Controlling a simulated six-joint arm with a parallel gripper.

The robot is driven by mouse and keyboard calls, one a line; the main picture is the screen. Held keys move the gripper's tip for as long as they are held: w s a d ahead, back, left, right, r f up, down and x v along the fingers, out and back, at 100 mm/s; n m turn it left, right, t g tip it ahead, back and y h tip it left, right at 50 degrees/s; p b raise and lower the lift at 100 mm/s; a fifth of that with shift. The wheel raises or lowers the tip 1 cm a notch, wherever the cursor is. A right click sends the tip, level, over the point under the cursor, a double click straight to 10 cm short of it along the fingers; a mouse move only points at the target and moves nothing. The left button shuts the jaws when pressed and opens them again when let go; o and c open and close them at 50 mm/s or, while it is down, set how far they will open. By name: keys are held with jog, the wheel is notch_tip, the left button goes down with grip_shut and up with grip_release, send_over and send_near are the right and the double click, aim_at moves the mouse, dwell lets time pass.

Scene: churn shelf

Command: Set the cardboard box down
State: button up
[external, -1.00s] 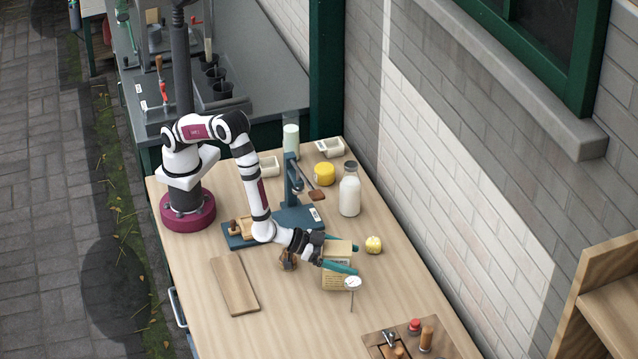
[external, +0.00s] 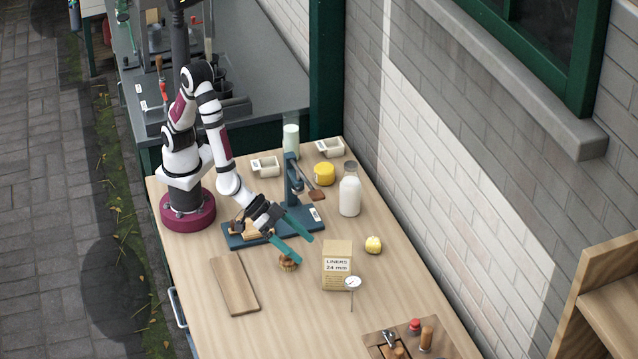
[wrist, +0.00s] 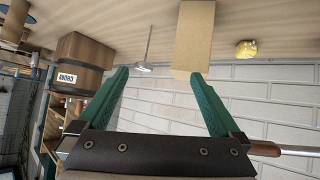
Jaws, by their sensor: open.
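The cardboard box (external: 337,266), tan with a white label reading "LINERS 24 mm", stands upright on the wooden bench in the external view. It also shows in the wrist view (wrist: 194,38), beyond the fingers and apart from them. My gripper (external: 303,249) is open and empty, with its green fingers to the left of the box and clear of it. In the wrist view the two green fingers (wrist: 158,88) are spread apart with nothing between them.
A small round dial tool (external: 352,284) stands close at the box's front right. A yellow lump (external: 373,245) and a brown object (external: 289,262) lie nearby. A blue press (external: 293,190), a milk bottle (external: 350,194) and a wooden board (external: 235,285) are also on the bench.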

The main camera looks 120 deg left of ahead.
jog(key=s+a+r+m+g, duration=0.2)
jog(key=s+a, duration=0.3)
jog(key=s, duration=0.5)
jog(key=s+a+r+m+g, duration=0.3)
jog(key=s+a+g, duration=0.2)
jog(key=s, duration=0.5)
jog(key=s+a+r+m+g+y, duration=0.1)
jog(key=s+a+r+m+g, duration=0.1)
jog(key=s+a, duration=0.4)
jog(key=s+r+g, duration=0.1)
jog(key=s, duration=0.3)
jog(key=shift+s+r+m+g, duration=0.2)
jog(key=shift+m+g, duration=0.1)
jog(key=shift+g, duration=0.1)
